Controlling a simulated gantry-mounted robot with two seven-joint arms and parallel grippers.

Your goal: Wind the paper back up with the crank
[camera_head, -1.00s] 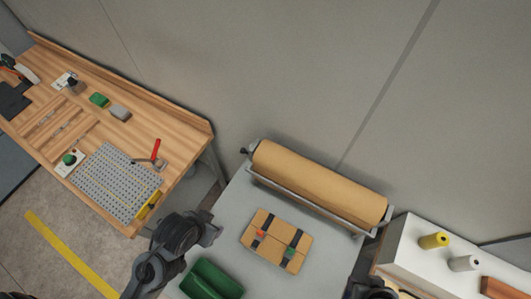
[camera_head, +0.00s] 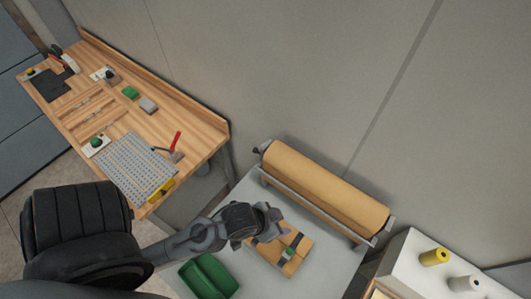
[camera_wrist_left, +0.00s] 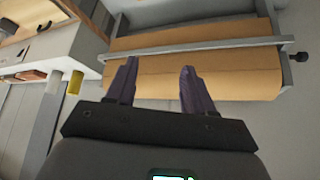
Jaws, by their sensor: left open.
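The brown paper roll (camera_head: 325,188) lies in a grey metal holder at the back of the grey table in the head view. A small dark crank knob (camera_head: 257,150) sticks out at its left end. In the left wrist view, the knob (camera_wrist_left: 301,56) is at the far right, and brown paper (camera_wrist_left: 225,72) shows on both sides of a metal bar (camera_wrist_left: 205,47). My left gripper (camera_head: 270,213) is over the table in front of the roll, apart from the crank. Its fingers (camera_wrist_left: 158,70) are spread and empty in the wrist view. My right gripper is not in view.
A brown parcel (camera_head: 290,263) with dark straps lies on the table, partly behind my left gripper. A green bin (camera_head: 208,278) is near the front. A wooden workbench (camera_head: 200,125) with tools stands left. A white cabinet (camera_head: 420,278) with yellow and white spools is right.

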